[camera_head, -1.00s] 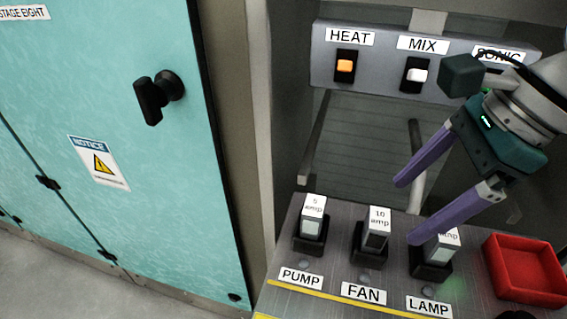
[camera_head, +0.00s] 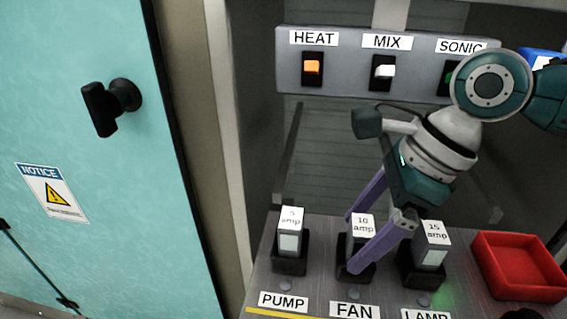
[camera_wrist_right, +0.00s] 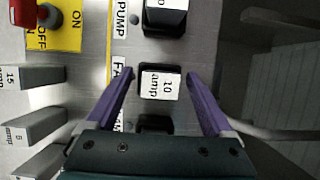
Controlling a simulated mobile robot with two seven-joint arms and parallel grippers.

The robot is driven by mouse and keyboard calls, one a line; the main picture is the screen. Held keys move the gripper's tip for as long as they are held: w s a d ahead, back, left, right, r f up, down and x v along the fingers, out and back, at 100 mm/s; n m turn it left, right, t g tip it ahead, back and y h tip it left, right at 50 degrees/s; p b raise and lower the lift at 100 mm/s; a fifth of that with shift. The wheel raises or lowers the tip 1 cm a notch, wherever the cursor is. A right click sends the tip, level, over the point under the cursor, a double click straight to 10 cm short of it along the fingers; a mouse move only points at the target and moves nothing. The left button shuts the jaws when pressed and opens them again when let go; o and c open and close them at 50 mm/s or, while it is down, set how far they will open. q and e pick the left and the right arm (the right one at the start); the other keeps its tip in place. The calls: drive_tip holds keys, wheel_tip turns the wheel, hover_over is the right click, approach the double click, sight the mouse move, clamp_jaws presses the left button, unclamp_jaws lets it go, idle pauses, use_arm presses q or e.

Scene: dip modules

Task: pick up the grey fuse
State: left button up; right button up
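Three fuses with white labelled tops stand upright in black sockets. The 10 amp fuse (camera_head: 362,228), above the FAN label, is grey on its side and partly hidden by a finger; its top also shows in the right wrist view (camera_wrist_right: 160,85). The 5 amp fuse (camera_head: 290,236) is above PUMP, the 15 amp fuse (camera_head: 432,246) above LAMP. My right gripper (camera_head: 351,243) is open, its purple fingers (camera_wrist_right: 158,85) on either side of the 10 amp fuse, with gaps visible in the wrist view. My left gripper is not in view.
A red tray (camera_head: 518,295) lies right of the sockets. The switch box (camera_head: 345,78) with HEAT, MIX and SONIC switches is behind. A teal cabinet door (camera_head: 60,130) is at left. The wrist view shows more fuses (camera_wrist_right: 35,125) at left and an ON/OFF switch (camera_wrist_right: 48,17).

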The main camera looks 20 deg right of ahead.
clamp_jaws()
idle(0.5)
drive_tip(key=shift+r, duration=0.1)
